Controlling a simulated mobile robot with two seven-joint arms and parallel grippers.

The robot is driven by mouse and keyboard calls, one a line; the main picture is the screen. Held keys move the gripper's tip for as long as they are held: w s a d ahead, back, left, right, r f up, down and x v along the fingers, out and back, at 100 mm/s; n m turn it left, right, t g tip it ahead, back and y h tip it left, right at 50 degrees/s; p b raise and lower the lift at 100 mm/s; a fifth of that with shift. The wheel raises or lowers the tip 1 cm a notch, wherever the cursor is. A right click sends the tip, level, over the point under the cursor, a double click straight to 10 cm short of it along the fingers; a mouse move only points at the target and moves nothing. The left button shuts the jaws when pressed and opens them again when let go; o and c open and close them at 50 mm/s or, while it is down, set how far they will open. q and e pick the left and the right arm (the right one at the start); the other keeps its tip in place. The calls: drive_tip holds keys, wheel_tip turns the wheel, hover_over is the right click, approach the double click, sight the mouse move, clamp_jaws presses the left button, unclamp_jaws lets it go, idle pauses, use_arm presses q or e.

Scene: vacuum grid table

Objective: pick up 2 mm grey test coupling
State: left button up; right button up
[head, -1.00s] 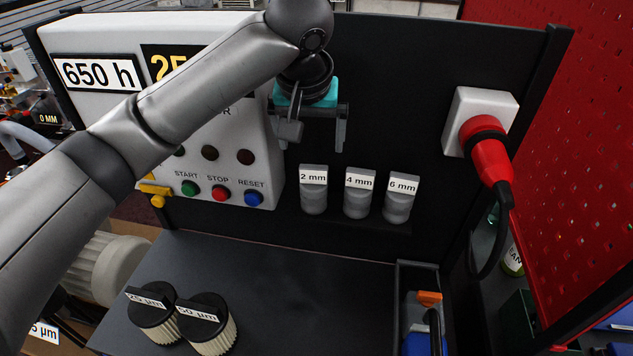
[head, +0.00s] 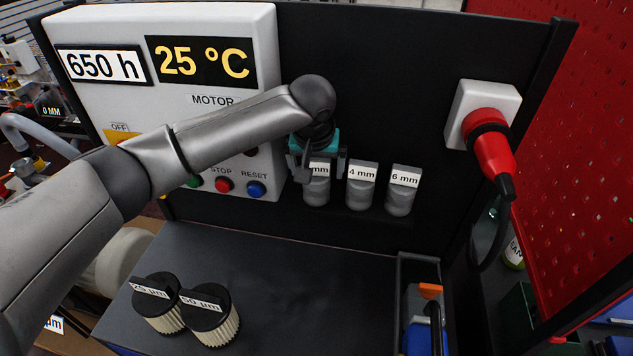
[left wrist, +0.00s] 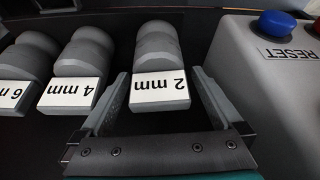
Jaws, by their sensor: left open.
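The 2 mm grey test coupling (head: 317,190) stands on a narrow dark shelf, left of two like couplings. My left gripper (head: 323,172) is at its upper part in the head view and hides part of its label. In the left wrist view the coupling (left wrist: 157,56) shows upside down, its label end between the two fingertips of my open left gripper (left wrist: 161,88). A gap shows on both sides, wider on the right, and no grip is seen. My right gripper is not in view.
The 4 mm coupling (head: 361,186) and 6 mm coupling (head: 402,191) stand close to the right. The control box (head: 90,30) with buttons is close on the left. Two filters (head: 212,318) stand on the dark table (head: 290,270). A red plug (head: 492,150) is farther right.

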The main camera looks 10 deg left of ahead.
use_arm(q)
drive_tip(key=shift+c, duration=0.4)
clamp_jaws()
idle(0.4)
drive_tip(key=shift+r, duration=0.1)
